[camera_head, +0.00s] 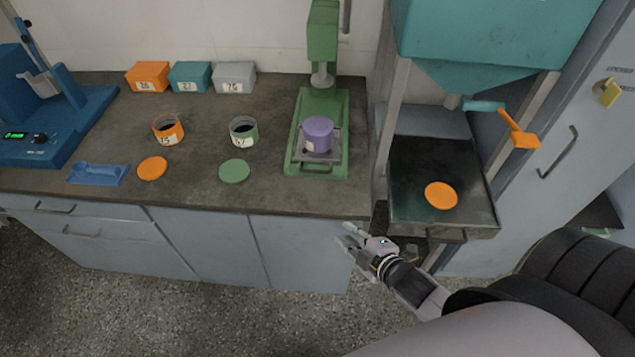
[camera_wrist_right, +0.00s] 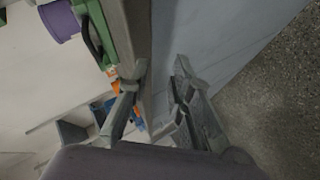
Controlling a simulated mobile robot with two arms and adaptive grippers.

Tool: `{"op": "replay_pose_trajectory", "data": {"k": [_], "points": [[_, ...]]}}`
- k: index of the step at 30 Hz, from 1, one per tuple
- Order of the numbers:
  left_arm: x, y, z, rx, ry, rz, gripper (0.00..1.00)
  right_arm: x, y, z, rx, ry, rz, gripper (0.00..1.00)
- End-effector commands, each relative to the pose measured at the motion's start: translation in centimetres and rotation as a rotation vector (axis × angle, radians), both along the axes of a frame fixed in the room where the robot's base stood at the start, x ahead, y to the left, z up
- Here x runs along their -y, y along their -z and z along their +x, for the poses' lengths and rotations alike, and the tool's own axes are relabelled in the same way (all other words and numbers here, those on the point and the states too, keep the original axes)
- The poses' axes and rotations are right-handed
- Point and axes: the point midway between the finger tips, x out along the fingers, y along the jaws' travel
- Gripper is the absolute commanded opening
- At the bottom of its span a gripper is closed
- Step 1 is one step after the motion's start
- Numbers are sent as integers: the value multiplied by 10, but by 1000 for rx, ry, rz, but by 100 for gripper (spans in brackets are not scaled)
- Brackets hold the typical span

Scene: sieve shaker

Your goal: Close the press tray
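The green press (camera_head: 322,40) stands at the right end of the dark counter. Its small grey tray (camera_head: 318,160), with a handle at the front, sits forward of the press head and carries a purple lidded jar (camera_head: 317,130). In the right wrist view, the purple jar (camera_wrist_right: 59,20) and the dark tray handle (camera_wrist_right: 92,37) show at the upper left. My right gripper (camera_head: 346,236) is open and empty, in front of and below the counter's front edge, right of the tray. Its two fingers (camera_wrist_right: 158,72) stand apart in the wrist view. My left gripper is not visible.
Right of the counter, a teal-hopper machine (camera_head: 490,35) has a dark tray (camera_head: 430,170) with an orange disc (camera_head: 441,195). An orange jar (camera_head: 168,130), a green jar (camera_head: 243,131) and their loose lids lie left of the press. The floor before the cabinets is clear.

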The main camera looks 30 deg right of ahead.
Motion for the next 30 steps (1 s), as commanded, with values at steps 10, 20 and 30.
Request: {"op": "replay_pose_trajectory", "data": {"k": [10, 20, 30], "points": [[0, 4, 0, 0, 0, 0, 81, -13, -82, 12, 366, -261, -283, 0], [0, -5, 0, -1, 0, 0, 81, -23, -81, 53, 377, -264, -287, 0], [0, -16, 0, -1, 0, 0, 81, -34, -70, 115, 372, -263, -289, 0]]}}
